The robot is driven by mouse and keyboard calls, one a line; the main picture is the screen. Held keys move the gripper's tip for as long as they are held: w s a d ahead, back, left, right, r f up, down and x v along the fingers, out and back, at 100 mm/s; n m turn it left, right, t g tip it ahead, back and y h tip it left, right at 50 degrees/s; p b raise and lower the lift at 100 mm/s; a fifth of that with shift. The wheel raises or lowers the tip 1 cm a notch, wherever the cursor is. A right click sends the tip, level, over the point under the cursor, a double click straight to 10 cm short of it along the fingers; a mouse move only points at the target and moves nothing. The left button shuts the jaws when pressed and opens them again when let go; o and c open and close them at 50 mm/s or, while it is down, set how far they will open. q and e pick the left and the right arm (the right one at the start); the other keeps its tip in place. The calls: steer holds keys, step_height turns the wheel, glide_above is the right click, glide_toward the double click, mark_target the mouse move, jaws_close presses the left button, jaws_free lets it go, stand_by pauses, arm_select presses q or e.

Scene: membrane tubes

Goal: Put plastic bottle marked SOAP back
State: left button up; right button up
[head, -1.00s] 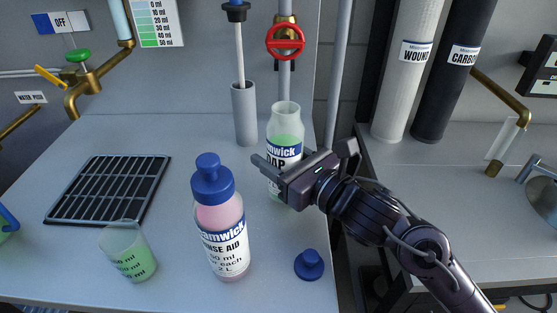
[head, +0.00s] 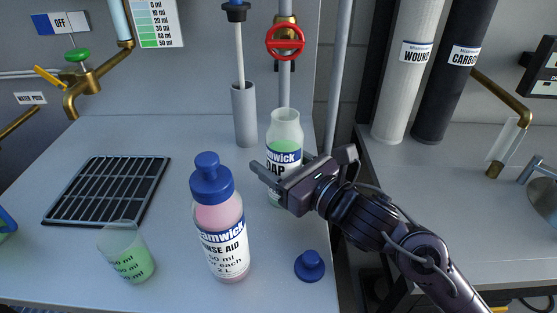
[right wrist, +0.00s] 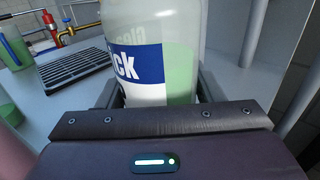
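The SOAP bottle (head: 285,130) is a clear plastic bottle with green liquid, a blue and white label and an open, uncapped mouth. It is upright at the right part of the grey counter, in front of the red valve. My right gripper (head: 275,182) reaches in from the right and is shut on it, with a finger in front of its label. In the right wrist view the bottle (right wrist: 155,60) fills the space between the fingers. The gripper hides its lower part, so I cannot tell whether its base touches the counter. My left gripper is not in view.
A pink RINSE AID bottle (head: 221,235) with a blue cap stands at front centre. A beaker of green liquid (head: 128,260) is left of it. A loose blue cap (head: 310,266) lies near the counter's right edge. A grey tube (head: 244,115) stands behind; a black rack (head: 108,190) lies left.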

steer(key=o, duration=0.3)
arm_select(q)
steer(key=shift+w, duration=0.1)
arm_select(e)
steer(key=shift+r, duration=0.15)
